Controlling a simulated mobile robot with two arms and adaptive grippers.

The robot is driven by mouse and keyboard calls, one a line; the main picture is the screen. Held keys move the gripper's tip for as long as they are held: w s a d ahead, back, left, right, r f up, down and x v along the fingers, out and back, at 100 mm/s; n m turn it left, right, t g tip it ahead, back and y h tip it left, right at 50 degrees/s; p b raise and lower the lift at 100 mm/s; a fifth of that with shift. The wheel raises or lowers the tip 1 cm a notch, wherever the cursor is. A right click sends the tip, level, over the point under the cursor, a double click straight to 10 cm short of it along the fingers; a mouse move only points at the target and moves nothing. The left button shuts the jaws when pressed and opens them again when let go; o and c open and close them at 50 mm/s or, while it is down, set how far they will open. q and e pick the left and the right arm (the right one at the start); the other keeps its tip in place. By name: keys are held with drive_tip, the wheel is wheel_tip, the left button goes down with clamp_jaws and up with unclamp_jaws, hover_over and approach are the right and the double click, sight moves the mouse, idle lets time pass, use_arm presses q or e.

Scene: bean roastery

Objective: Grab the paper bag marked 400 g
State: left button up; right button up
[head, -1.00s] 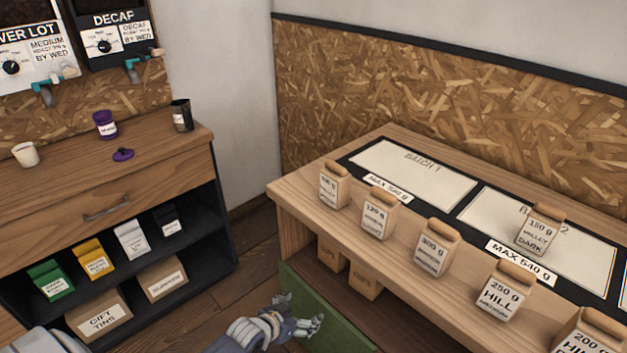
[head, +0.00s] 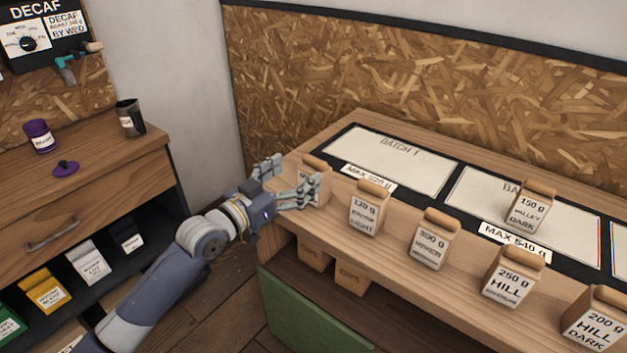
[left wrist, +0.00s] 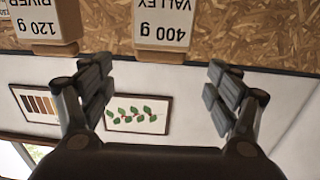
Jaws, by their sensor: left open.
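The paper bag marked 400 g (head: 325,187) stands at the left end of the wooden bench, partly hidden behind my fingers in the head view. In the left wrist view, which is upside down, the 400 g bag (left wrist: 164,25) reads "VALLEY" and shows at the top, between the lines of the two fingers. My left gripper (head: 297,174) is open and empty beside this bag, with its fingers pointing towards it; it also shows in the left wrist view (left wrist: 158,82). I cannot tell whether a finger touches the bag. My right gripper is out of view.
A 120 g bag (head: 368,210) stands close to the right of the 400 g bag; it also shows in the left wrist view (left wrist: 42,22). Further right are the 300 g (head: 434,241), 250 g (head: 512,277) and 200 g (head: 594,322) bags. The Batch 1 panel (head: 390,165) is bare.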

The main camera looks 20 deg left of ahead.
sight(311, 162)
use_arm(q)
drive_tip(key=p+x, duration=0.1)
drive_tip(key=x, duration=0.6)
drive_tip(key=shift+w+f, duration=0.1)
drive_tip(key=shift+w, duration=0.15)
drive_tip(key=c, duration=1.9)
